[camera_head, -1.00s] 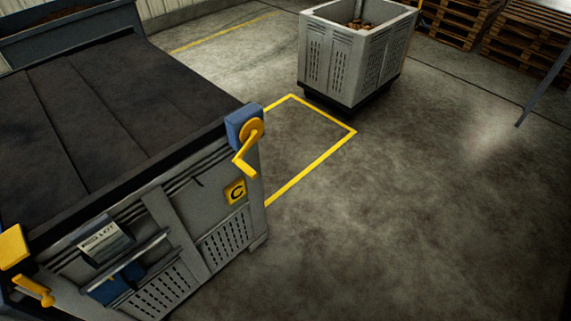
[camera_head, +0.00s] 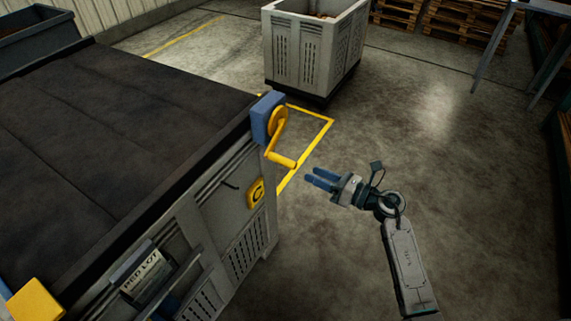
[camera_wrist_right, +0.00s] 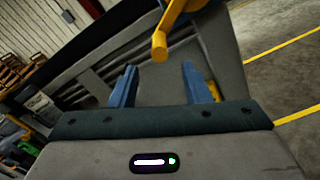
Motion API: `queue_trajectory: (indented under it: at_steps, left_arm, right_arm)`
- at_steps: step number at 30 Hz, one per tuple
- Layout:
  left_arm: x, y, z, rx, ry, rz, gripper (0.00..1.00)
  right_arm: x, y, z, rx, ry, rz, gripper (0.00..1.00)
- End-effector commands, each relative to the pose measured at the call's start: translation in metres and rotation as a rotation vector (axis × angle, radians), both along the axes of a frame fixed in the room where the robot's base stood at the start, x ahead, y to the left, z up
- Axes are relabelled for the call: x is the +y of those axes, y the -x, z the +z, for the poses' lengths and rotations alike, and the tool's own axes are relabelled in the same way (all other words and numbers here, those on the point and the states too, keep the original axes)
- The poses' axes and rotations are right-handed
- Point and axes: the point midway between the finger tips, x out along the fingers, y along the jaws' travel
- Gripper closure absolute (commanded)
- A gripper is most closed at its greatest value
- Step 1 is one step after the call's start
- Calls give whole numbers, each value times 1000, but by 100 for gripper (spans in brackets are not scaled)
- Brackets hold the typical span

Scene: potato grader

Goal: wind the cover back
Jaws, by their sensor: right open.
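A dark cover (camera_head: 100,120) lies spread over the top of a grey slatted crate (camera_head: 240,180) on the left. A yellow crank (camera_head: 280,145) with a blue housing (camera_head: 264,115) sits at the crate's near right corner. Its handle points down and to the right. My right gripper (camera_head: 310,179) is open and empty, with its blue fingers pointing at the crank handle from the right, a short gap away. In the right wrist view the crank handle (camera_wrist_right: 160,45) is ahead of and above the gap between the fingers (camera_wrist_right: 158,85). My left gripper is not visible.
A second grey crate (camera_head: 310,55) with brown contents stands at the back. A yellow floor outline (camera_head: 318,138) lies between the crates. Wooden pallets (camera_head: 460,25) and a metal-legged table (camera_head: 500,45) are at the back right. The floor right of my arm is clear.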

Motion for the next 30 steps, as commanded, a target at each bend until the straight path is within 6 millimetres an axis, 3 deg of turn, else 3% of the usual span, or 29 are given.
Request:
queue_trajectory:
  at_steps: [5, 15, 21, 30]
  left_arm:
    - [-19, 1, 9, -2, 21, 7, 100]
    - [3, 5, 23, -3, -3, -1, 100]
    - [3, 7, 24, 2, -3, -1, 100]
    - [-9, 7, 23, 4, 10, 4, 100]
  right_arm:
    - [23, -15, 5, -1, -3, 3, 57]
    - [71, -51, 3, 1, -5, 0, 57]
    - [83, -60, 1, 2, -2, 0, 57]
    - [84, -61, 0, 2, -2, 0, 59]
